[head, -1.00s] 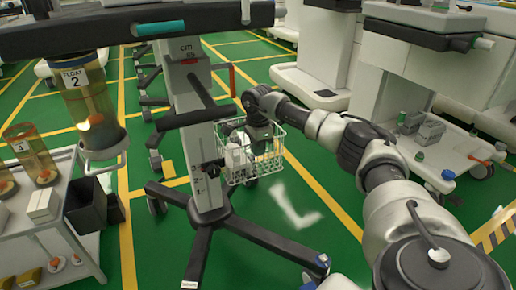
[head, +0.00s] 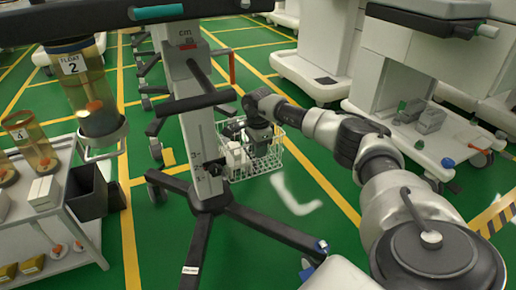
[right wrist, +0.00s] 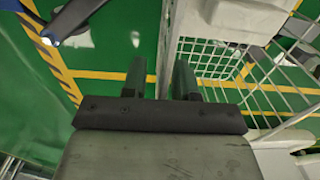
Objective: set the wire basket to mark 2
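The white wire basket (head: 277,166) hangs on the right side of the grey column (head: 196,125) of a wheeled stand, with white items inside it. My left gripper is not seen.
A dark handle bar (head: 197,103) sticks out from the column above the basket. Dark stand legs (head: 270,232) spread over the green floor. A trolley (head: 62,222) with bins is at left. White carts (head: 385,70) stand at right. A cylinder labelled 2 (head: 90,92) hangs at upper left.

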